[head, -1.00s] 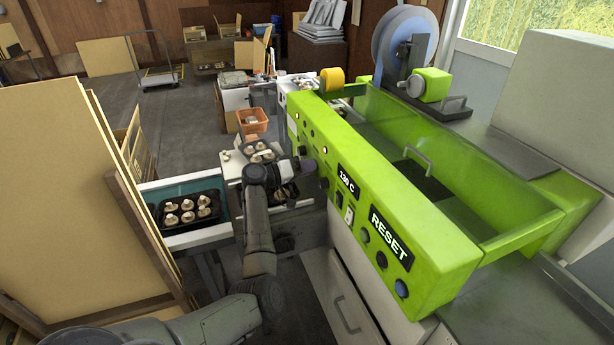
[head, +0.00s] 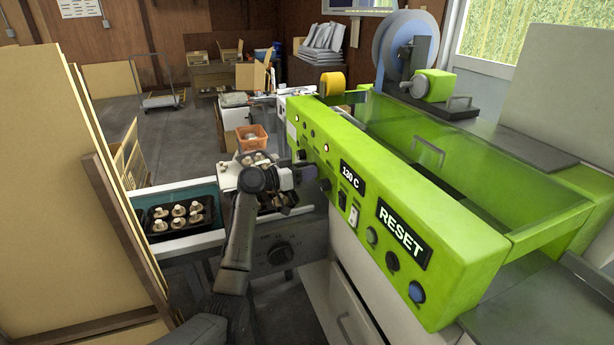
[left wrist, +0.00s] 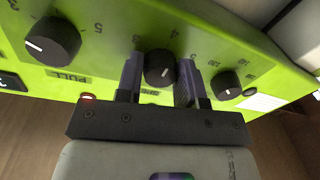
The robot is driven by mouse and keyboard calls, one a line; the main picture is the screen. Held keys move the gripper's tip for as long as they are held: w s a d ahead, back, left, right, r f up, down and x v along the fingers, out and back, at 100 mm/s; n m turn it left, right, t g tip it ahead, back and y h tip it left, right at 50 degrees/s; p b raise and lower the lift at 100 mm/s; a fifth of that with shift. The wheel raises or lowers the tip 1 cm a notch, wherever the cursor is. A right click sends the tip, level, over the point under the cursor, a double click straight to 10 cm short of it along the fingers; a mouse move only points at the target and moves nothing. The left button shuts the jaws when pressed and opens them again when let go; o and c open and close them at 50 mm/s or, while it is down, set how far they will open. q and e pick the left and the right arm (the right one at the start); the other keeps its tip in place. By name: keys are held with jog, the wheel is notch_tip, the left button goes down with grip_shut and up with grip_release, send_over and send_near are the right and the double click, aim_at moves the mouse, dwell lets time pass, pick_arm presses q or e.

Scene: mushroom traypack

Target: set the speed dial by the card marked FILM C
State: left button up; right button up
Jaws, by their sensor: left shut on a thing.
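My left gripper (head: 308,174) is at the front of the green machine's panel (head: 352,205). In the left wrist view its fingers (left wrist: 160,82) are shut on the middle black dial (left wrist: 160,66), one finger on each side. In the head view the gripper hides the held dial. No FILM C lettering is legible. My right gripper is out of view.
The panel also carries a "130 C" display (head: 351,177), a RESET sign (head: 402,234) and a blue button (head: 416,292). A black tray of mushrooms (head: 180,236) lies at left. Tall tan boards (head: 70,180) stand close on the left. A blank-looking white patch (left wrist: 263,102) is beside the smaller dial.

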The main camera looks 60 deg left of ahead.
pick_arm(q)
jog(key=shift+r, duration=0.2)
dwell(0.3)
jog(key=o, duration=0.6)
jog(key=shift+o, duration=1.4)
jog(key=shift+s+a, duration=0.1)
jog(key=shift+o, duration=0.2)
jog(key=shift+f, duration=0.1)
jog(key=s+a+p, duration=0.2)
jog(key=s+p, duration=0.1)
jog(key=s, duration=1)
jog(key=shift+s, duration=0.3)
